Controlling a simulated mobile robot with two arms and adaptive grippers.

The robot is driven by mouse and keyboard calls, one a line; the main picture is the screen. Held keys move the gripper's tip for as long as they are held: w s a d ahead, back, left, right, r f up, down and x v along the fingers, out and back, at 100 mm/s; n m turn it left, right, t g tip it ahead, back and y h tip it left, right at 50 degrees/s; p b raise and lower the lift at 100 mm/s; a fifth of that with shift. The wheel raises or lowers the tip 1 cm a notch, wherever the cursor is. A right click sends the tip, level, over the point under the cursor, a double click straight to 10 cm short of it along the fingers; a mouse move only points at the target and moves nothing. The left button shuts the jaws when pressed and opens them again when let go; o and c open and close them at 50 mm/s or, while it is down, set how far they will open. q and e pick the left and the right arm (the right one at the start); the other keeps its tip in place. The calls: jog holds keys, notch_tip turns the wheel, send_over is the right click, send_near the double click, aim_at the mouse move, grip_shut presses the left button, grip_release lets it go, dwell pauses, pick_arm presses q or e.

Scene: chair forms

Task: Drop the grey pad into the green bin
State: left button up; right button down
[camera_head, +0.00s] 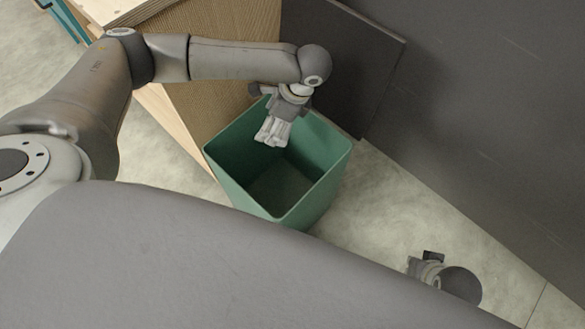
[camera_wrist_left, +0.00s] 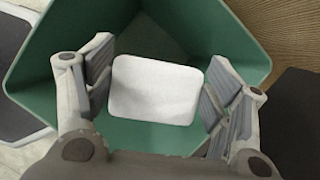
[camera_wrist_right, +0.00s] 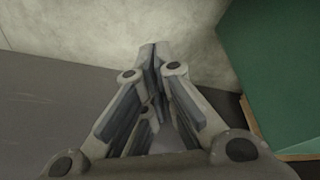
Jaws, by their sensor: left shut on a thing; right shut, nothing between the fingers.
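The grey pad (camera_wrist_left: 155,90) is a pale, flat block with rounded corners in the left wrist view. My left gripper (camera_wrist_left: 160,88) is shut on it, with a finger on each side. In the head view my left gripper (camera_head: 272,133) points down over the opening of the green bin (camera_head: 227,175), and the pad cannot be made out clearly there. The bin also fills much of the left wrist view (camera_wrist_left: 180,30), behind the pad. My right gripper (camera_wrist_right: 155,55) is shut and empty; its wrist shows at the lower right of the head view, outside the bin.
A wooden cabinet (camera_head: 232,25) stands close behind and left of the bin. A dark panel (camera_head: 350,60) stands behind it, and a large dark grey wall (camera_head: 490,110) lies to the right. The pale floor (camera_head: 375,215) right of the bin is clear.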

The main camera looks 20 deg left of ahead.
pick_arm(q)
jog(key=shift+f+b, duration=0.45)
jog(key=shift+b, duration=0.05)
jog(key=shift+f+b, duration=0.55)
jog(key=shift+b, duration=0.2)
jog(key=shift+f+b, duration=0.3)
jog(key=shift+b, duration=0.2)
jog(key=shift+f+b, duration=0.6)
jog(key=shift+b, duration=0.4)
jog(key=shift+f+b, duration=0.4)
jog(key=shift+b, duration=0.3)
pick_arm(e)
jog(key=w+a+r+t+y, duration=0.1)
jog(key=w+a+r+t, duration=0.1)
jog(key=w+r+t, duration=0.3)
jog(key=w+a+r+t+y, duration=0.1)
jog(key=w+a+r+t, duration=0.2)
jog(key=w+r+t, duration=0.2)
jog(key=w+r, duration=0.3)
jog(key=shift+w+r+n+y, duration=0.25)
jog(key=shift+w+n+y, duration=0.05)
pick_arm(q)
jog(key=o, duration=1)
